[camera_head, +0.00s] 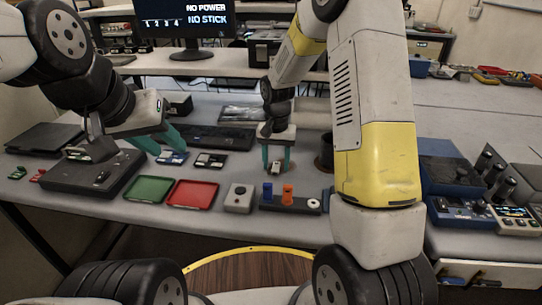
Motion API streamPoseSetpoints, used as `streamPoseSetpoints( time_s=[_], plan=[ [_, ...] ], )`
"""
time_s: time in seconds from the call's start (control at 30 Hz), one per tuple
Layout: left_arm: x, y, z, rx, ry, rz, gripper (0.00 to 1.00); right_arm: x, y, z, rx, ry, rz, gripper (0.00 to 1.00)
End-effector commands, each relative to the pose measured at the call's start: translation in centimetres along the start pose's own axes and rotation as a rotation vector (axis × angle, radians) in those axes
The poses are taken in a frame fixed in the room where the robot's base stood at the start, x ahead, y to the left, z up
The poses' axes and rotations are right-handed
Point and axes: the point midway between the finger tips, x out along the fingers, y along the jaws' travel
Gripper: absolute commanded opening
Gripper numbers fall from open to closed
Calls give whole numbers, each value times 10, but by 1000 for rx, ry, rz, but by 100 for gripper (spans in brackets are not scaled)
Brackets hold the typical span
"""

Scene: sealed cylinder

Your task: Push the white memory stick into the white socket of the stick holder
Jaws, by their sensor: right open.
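The stick holder (299,209) is a dark block near the table's front edge. A blue stick (267,190) and an orange stick (287,193) stand upright in it, and a white round socket (314,204) is at its right end. My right gripper (277,168) is open behind the holder, its teal fingers pointing down to the table. A small pale object (276,165) shows between the fingers; it may be the white memory stick, but it is too small to be sure. My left gripper (166,150) is open with its fingers apart, over the table at left.
A green tray (149,189), a red tray (192,194) and a grey button box (239,198) stand left of the holder. A dark box (90,175) is at left. Blue instruments (460,190) stand at right. The monitor (185,20) reads "NO POWER" and "NO STICK".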

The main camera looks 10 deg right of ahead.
Motion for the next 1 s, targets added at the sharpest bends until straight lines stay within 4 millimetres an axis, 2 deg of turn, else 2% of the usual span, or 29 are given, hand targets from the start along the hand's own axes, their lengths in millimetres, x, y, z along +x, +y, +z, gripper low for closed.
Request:
streamPoseSetpoints(
  time_s=[0.3, 0.37, 0.57, 0.87, 1.0],
  plan=[
    [0, 0, 0, 0, 0, 0, 36, 0, 0, 0, 0, 0, 0, 49],
    [0, 0, 0, 0, 0, 0, 36, 0, 0, 0, 0, 0, 0, 39],
    [0, 0, 0, 0, 0, 0, 36, 0, 0, 0, 0, 0, 0, 0],
    [0, 0, 0, 0, 0, 0, 36, -1, 0, 0, 0, 1, 0, 0],
    [0, 0, 0, 0, 0, 0, 36, -16, 0, -1, 0, 4, -1, 0]
  ],
)
